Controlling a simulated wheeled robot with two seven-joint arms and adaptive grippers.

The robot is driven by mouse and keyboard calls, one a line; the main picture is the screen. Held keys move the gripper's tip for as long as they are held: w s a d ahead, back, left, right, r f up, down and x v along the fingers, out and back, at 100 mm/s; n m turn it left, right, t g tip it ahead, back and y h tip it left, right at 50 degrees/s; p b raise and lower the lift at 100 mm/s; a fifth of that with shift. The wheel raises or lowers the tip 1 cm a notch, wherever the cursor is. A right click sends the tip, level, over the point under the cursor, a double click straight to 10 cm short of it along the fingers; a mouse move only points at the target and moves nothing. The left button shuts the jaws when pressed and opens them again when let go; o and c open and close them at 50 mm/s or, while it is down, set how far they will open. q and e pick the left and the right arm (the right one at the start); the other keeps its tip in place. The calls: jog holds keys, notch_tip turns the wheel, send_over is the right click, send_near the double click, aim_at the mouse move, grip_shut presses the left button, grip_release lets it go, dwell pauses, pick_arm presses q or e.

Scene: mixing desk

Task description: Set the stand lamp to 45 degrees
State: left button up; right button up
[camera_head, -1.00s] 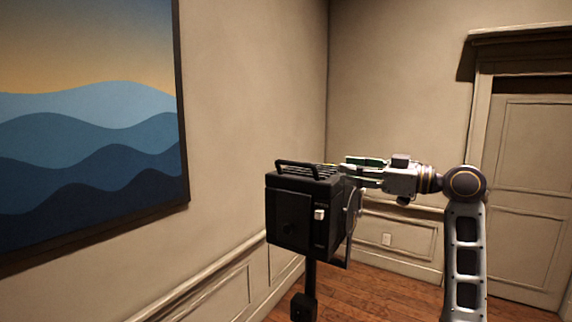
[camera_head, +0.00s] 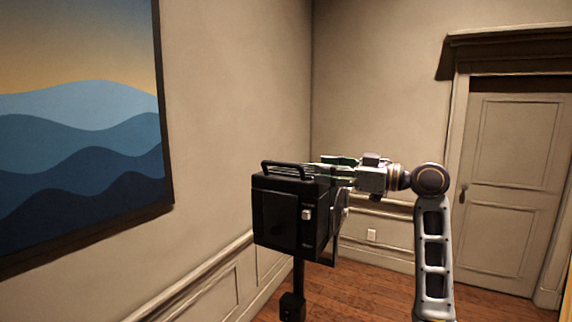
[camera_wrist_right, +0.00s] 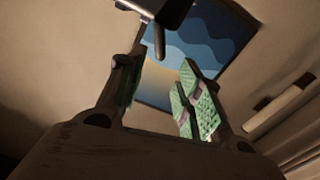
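The stand lamp (camera_head: 276,218) is a black box-shaped head with a top handle, on a dark pole (camera_head: 298,275). It stands in the middle of the head view and looks nearly level, with a small light-coloured switch on its side. My right gripper (camera_head: 328,168) reaches in from the right at the lamp's upper far side; the lamp hides part of its fingers. In the right wrist view the green-padded fingers (camera_wrist_right: 158,90) are apart, with nothing clearly between them. A dark body with a short rod (camera_wrist_right: 159,38), probably part of the lamp, shows beyond them. Whether they touch is unclear. My left gripper is out of view.
A wall with a large blue wave painting (camera_head: 80,130) is at the left, behind the lamp. A closed door (camera_head: 508,180) is at the right. Wooden floor (camera_head: 375,295) shows clear between the lamp and the door.

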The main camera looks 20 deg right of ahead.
aim_at(293, 165)
jog(key=p+x, duration=0.3)
jog(key=x, duration=0.6)
jog(key=shift+w+a+r, duration=0.15)
jog(key=shift+w+a, duration=0.1)
jog(key=shift+p+x, duration=0.5)
jog(key=shift+x, duration=0.6)
grip_shut()
